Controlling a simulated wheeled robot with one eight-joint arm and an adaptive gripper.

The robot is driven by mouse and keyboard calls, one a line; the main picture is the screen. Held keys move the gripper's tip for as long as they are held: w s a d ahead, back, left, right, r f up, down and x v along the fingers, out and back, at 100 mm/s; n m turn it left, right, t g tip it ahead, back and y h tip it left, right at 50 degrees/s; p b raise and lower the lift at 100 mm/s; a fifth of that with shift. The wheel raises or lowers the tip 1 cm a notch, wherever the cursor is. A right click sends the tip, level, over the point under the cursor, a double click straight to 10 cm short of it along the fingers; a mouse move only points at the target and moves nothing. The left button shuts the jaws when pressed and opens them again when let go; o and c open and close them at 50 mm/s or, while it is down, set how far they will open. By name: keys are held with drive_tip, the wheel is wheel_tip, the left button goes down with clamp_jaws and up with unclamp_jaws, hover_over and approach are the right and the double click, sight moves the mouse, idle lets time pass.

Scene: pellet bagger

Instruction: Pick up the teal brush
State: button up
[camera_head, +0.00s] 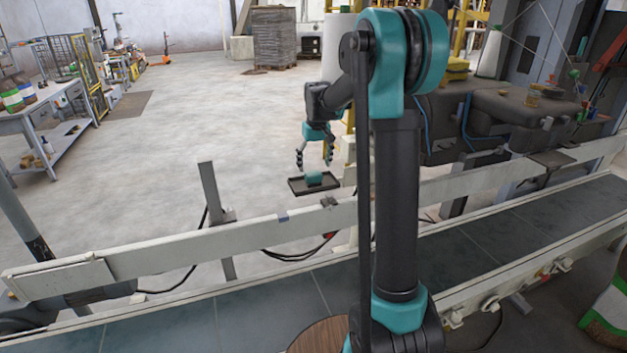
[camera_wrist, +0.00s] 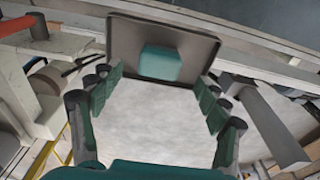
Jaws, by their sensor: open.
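A teal block-shaped thing (camera_head: 314,178), which looks like the teal brush, lies on a small dark tray (camera_head: 297,187) beyond the conveyor rail. In the wrist view the brush (camera_wrist: 160,63) sits on the tray (camera_wrist: 204,46) ahead of my fingers. No bristles or handle can be made out. My gripper (camera_head: 315,163) is open and empty, just above and beside the tray. In the wrist view its fingers (camera_wrist: 160,97) are spread wide, with bare floor between them, and the brush lies beyond their tips, apart from them.
A conveyor with a pale side rail (camera_head: 150,256) runs across the front. A grey upright post (camera_head: 213,192) stands left of the tray. Dark machinery (camera_head: 500,120) is at the right. A workbench (camera_head: 45,105) is at far left. The floor between is open.

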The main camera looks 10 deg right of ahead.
sight(314, 173)
drive_tip(key=shift+w+a+f, duration=0.1)
drive_tip(key=shift+w+f, duration=0.05)
drive_tip(key=shift+f, duration=0.75)
drive_tip(key=shift+w+d+f, duration=0.1)
drive_tip(key=shift+w+f, duration=0.1)
drive_tip(key=shift+f, duration=0.75)
drive_tip(key=shift+w+a+f, duration=0.1)
drive_tip(key=shift+w+f, duration=0.05)
drive_tip(key=shift+f, duration=0.75)
drive_tip(key=c, duration=1.4)
drive_tip(key=shift+o, duration=0.2)
drive_tip(key=shift+r, duration=0.1)
wheel_tip(314, 173, up, 20)
